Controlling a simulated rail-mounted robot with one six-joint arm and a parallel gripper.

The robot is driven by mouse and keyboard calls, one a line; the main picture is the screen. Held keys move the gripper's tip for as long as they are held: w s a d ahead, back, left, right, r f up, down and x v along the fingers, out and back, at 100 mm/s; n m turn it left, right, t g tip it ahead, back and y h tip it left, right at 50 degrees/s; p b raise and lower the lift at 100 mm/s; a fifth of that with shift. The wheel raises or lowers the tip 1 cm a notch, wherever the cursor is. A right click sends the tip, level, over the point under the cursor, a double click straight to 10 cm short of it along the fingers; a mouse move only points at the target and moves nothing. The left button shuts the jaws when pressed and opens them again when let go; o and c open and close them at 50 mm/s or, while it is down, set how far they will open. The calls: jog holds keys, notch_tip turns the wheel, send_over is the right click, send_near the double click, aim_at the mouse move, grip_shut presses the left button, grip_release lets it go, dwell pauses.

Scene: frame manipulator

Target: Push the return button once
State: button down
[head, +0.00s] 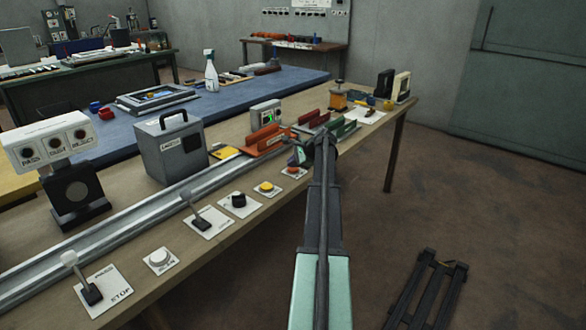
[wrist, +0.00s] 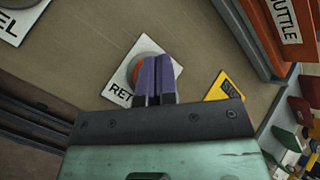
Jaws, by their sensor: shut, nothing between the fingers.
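The return button is an orange cap (wrist: 137,77) on a grey round base on a white plate lettered "RET", with the rest of the word hidden. In the head view the button (head: 293,170) is the farthest of the row along the table's front edge. My gripper (head: 297,157) is shut and empty, its purple fingers together. In the wrist view the fingertips (wrist: 158,60) lie over the right part of the cap and hide it. I cannot tell whether they touch it.
A yellow button (head: 266,188), a black knob (head: 239,200) and a lever (head: 201,222) stand along the same edge. An orange shuttle block (head: 262,140) and green-and-red holders sit behind. A yellow label (wrist: 228,88) lies beside the button's plate.

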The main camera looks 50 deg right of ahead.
aim_at(293, 169)
jog(key=shift+r+p, duration=0.3)
jog(key=shift+r, duration=0.25)
jog(key=shift+r, duration=0.1)
notch_tip(293, 169, up, 5)
jog(key=p, duration=0.5)
